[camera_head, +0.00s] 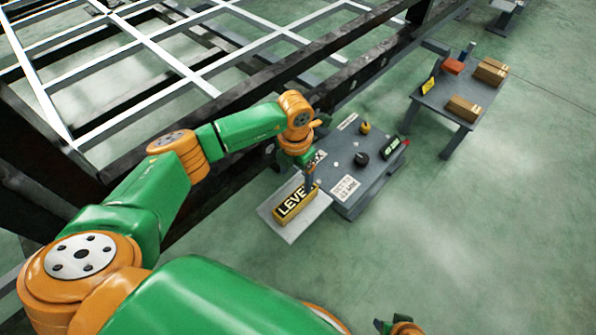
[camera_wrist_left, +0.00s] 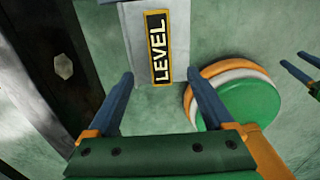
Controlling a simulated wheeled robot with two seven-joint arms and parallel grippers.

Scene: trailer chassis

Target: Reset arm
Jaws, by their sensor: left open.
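My left arm reaches from the lower left across the head view. Its gripper (camera_head: 309,178) is above a yellow LEVEL block (camera_head: 295,203) that lies on a light grey shelf (camera_head: 290,232). In the left wrist view, the left gripper (camera_wrist_left: 162,98) is open with nothing between its blue fingers. The LEVEL label (camera_wrist_left: 158,47) shows beyond the fingertips, apart from them. My right gripper (camera_head: 394,325) is at the bottom edge of the head view, partly cut off. Its two fingers (camera_wrist_left: 302,72) also show apart at the right edge of the wrist view.
A grey table (camera_head: 345,180) beside the shelf holds a black knob (camera_head: 361,158), a yellow knob (camera_head: 365,127) and a label plate (camera_head: 343,189). Another table (camera_head: 430,97) with boxes (camera_head: 463,107) stands to the right. The trailer frame (camera_head: 180,68) runs behind. Floor at lower right is clear.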

